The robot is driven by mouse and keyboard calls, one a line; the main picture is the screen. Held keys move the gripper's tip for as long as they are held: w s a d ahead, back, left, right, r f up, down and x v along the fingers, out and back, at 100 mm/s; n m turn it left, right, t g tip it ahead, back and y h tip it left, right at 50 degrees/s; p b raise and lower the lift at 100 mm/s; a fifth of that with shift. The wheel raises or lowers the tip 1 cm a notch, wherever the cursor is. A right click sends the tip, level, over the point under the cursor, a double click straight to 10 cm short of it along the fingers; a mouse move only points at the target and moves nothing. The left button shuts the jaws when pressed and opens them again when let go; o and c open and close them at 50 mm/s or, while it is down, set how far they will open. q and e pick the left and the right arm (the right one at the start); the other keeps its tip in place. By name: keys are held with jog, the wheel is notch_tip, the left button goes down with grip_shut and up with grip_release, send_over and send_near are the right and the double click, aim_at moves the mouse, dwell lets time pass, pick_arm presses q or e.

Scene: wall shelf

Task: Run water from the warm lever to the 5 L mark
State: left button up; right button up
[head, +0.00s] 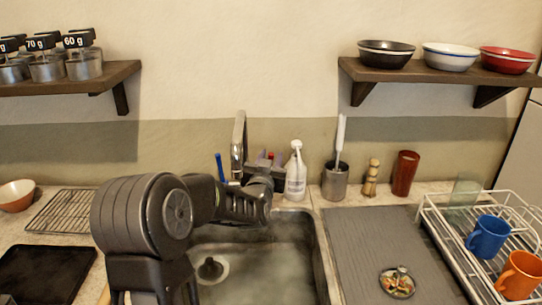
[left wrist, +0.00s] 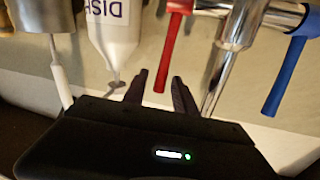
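The chrome tap (head: 238,145) stands behind the sink (head: 318,250). Its red lever (left wrist: 174,45), likely the warm one, and its blue lever (left wrist: 286,75) show in the left wrist view. The blue lever also shows in the head view (head: 219,167). My left gripper (left wrist: 159,76) is open, and the free end of the red lever appears between its two fingers; contact cannot be told. In the head view my left gripper (head: 265,170) is in front of the tap's right side and mostly hides the red lever. No 5 L mark is readable. My right gripper is not in view.
A white dish soap bottle (head: 296,172) stands close to the right of my left gripper. A grey brush holder (head: 335,182), a pepper mill (head: 371,178) and a red cup (head: 405,173) stand further right. A dark drain fitting (head: 210,268) shows in the sink.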

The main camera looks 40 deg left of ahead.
pick_arm(q)
jog(key=shift+w+a, duration=0.2)
jog(key=shift+w, duration=0.1)
grip_shut()
dwell(1.3)
